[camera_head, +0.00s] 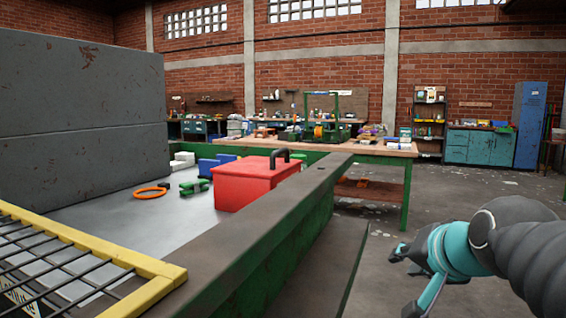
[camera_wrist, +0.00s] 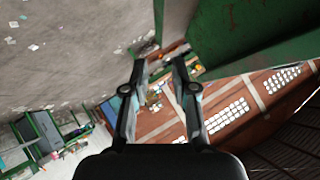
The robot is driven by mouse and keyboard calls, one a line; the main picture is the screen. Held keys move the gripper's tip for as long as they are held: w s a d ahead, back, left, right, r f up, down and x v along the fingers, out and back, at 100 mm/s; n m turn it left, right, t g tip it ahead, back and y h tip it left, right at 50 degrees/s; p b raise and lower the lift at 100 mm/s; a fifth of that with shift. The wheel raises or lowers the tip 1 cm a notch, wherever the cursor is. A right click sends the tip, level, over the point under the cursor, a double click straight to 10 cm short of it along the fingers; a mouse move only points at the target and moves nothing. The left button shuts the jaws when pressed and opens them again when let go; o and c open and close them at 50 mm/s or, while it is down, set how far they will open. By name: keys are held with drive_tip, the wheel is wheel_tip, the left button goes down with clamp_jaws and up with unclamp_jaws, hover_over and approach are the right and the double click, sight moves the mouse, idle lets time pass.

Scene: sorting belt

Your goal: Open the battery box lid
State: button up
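The red box (camera_head: 243,190), which I take to be the battery box, stands on the grey belt surface (camera_head: 140,215) beside the green side rail. Its red lid (camera_head: 250,168) lies flat and looks closed. A black handle (camera_head: 280,156) rises from the lid's right side. My gripper (camera_head: 404,281) is at the lower right in the head view, outside the rail and well apart from the box. In the wrist view my gripper (camera_wrist: 159,68) has its two fingers spread with nothing between them. The box does not show in the wrist view.
The green rail (camera_head: 250,235) runs between box and gripper. An orange ring (camera_head: 150,191), green parts (camera_head: 193,187) and blue pieces (camera_head: 212,165) lie left of the box. A large grey housing (camera_head: 85,125) and yellow-framed mesh (camera_head: 150,280) flank the belt. A workbench stands behind.

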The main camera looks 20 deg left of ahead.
sight(281, 153)
drive_tip(key=w+a+r+m+t+y+b, duration=0.1)
drive_tip(key=w+a+r+y, duration=0.1)
drive_tip(key=w+a+r, duration=0.2)
drive_tip(key=w+a+r+m+t+y+b, duration=0.1)
drive_tip(key=w+a+r+m, duration=0.1)
drive_tip(key=a+r, duration=0.3)
drive_tip(key=w+a+r+m+t+y+b, duration=0.1)
drive_tip(key=w+a+r+y, duration=0.1)
drive_tip(key=w+a+r, duration=0.3)
drive_tip(key=shift+w+a+m+y, duration=0.15)
drive_tip(key=shift+a, duration=1)
drive_tip(key=shift+w+a+m+y, duration=0.15)
drive_tip(key=shift+a, duration=0.95)
drive_tip(key=a, duration=0.1)
drive_tip(key=a+b, duration=0.1)
drive_tip(key=a, duration=0.1)
drive_tip(key=shift+w+a+r+m+y+b, duration=0.15)
drive_tip(key=shift+w+a+m+y+b, duration=0.15)
drive_tip(key=shift+w+y+b, duration=0.1)
drive_tip(key=p+x, duration=0.2)
drive_tip(key=x, duration=1.1)
drive_tip(key=shift+w+a+p, duration=0.1)
drive_tip(key=shift+a+p, duration=0.15)
drive_tip(key=shift+p, duration=0.15)
clamp_jaws()
